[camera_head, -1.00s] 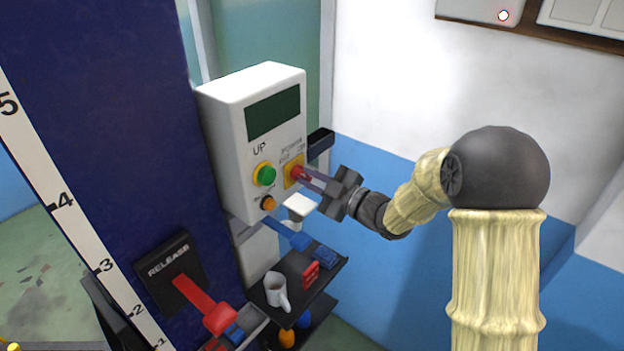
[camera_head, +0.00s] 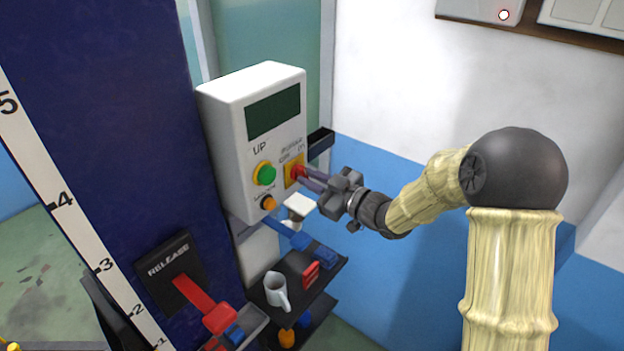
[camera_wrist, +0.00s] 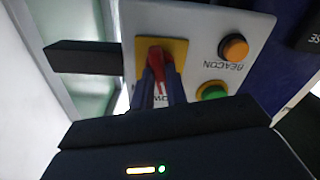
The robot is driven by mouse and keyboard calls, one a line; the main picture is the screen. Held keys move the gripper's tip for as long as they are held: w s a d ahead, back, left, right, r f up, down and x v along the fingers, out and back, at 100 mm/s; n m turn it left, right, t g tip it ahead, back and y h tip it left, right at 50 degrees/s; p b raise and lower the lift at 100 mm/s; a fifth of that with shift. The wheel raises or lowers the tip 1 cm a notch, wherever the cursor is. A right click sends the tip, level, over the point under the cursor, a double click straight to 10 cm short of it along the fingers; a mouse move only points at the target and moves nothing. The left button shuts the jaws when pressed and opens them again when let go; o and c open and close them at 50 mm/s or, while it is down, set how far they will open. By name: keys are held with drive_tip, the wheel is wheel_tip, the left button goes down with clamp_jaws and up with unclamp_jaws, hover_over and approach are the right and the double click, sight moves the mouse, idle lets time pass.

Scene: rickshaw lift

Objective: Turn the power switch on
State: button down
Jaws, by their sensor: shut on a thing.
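The power switch (camera_head: 297,170) is a red knob on a yellow plate, on the front of a white control box (camera_head: 228,150). It also shows in the wrist view (camera_wrist: 155,55), upside down, with the yellow plate around it. My gripper (camera_head: 303,175) is at the knob, its two fingers on either side of it, and is shut on it. The fingers hide part of the knob and of the label beside it. In the wrist view my fingers (camera_wrist: 160,85) reach up to the knob's lower part.
A green button (camera_head: 264,174) and an orange button (camera_head: 268,202) sit left of the switch. A black bar (camera_head: 320,142) juts out at the box's right. A blue and white wall stands at right.

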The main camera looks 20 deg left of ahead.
drive_tip(key=m+p, duration=0.2)
drive_tip(key=m, duration=0.4)
drive_tip(key=shift+r+m, duration=0.1)
drive_tip(key=shift+m, duration=0.2)
drive_tip(key=m+p, duration=0.3)
drive_tip(key=m, duration=0.1)
drive_tip(key=shift+m, duration=0.4)
drive_tip(key=c, duration=1.4)
unclamp_jaws()
drive_tip(key=shift+s+d+f+b, duration=0.2)
drive_tip(key=shift+d+b, duration=0.1)
drive_tip(key=shift+d, duration=0.3)
drive_tip(key=b+v, duration=0.4)
drive_tip(key=v, duration=1.2)
